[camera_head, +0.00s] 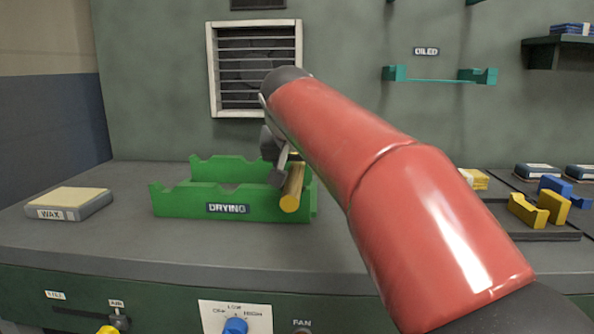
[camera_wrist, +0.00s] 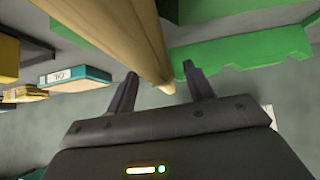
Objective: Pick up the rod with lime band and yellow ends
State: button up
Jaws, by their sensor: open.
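A rod (camera_head: 292,188) with a yellow end lies across the right part of the green rack marked DRYING, its near end pointing toward me. In the wrist view a pale wooden rod (camera_wrist: 128,38) runs from the top edge down between my two fingers. No lime band shows in either view. My gripper (camera_wrist: 162,86) is open, with one finger on each side of the rod; I cannot tell whether either touches it. In the head view my gripper (camera_head: 276,160) is at the rod, partly hidden by my red arm. The rod's far part is hidden there.
The green drying rack (camera_head: 180,205) stands on the grey bench (camera_head: 120,235). A wax block (camera_head: 68,203) lies at left. Yellow holders (camera_head: 528,211), blue holders (camera_head: 553,184) and small boxes stand at right. An empty green wall bracket (camera_head: 395,74) is marked OILED.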

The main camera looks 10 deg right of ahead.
jog(key=shift+c, duration=0.3)
grip_shut()
jog(key=shift+r, duration=0.1)
